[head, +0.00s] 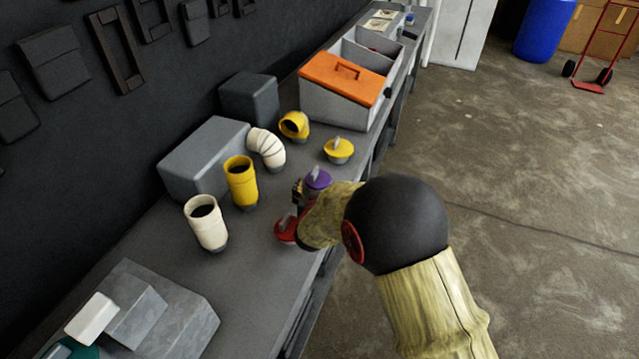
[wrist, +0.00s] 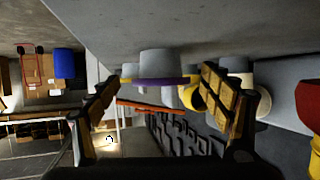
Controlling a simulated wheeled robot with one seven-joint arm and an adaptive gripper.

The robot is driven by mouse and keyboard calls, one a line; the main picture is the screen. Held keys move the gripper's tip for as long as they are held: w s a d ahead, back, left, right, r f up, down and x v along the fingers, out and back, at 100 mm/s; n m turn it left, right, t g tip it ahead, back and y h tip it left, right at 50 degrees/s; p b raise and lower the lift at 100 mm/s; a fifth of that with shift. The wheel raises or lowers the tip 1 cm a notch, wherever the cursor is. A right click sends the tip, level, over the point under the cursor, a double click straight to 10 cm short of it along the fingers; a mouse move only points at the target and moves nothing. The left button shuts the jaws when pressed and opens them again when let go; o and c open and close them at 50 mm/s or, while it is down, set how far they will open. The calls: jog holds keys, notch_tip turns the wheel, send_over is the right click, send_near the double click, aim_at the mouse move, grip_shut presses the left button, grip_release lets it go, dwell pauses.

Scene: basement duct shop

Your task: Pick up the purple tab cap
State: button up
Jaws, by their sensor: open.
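The purple tab cap (head: 317,180) stands on the grey bench near its front edge, with a light grey tab on top. In the wrist view, which is upside down, its thin purple rim (wrist: 152,80) and grey lower body show between the two fingers. My gripper (head: 300,194) is right beside the cap, partly hidden by my own wrist in the head view. In the wrist view my gripper (wrist: 160,80) is open, with a finger to each side of the cap. I cannot tell whether either finger touches it.
A red cap (head: 286,229) sits close by, partly behind my wrist. A yellow cap (head: 339,150) stands farther back. Yellow (head: 242,184) and cream (head: 206,224) pipes, a white elbow (head: 267,148) and a grey box (head: 203,158) line the wall side. An orange-lidded bin (head: 343,82) stands beyond.

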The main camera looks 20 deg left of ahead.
aim_at(318, 185)
jog(key=b+x, duration=0.1)
jog(key=x, duration=0.3)
jog(key=shift+c, duration=0.8)
jog(key=c, duration=1)
jog(key=shift+o, duration=0.2)
jog(key=shift+r, duration=0.1)
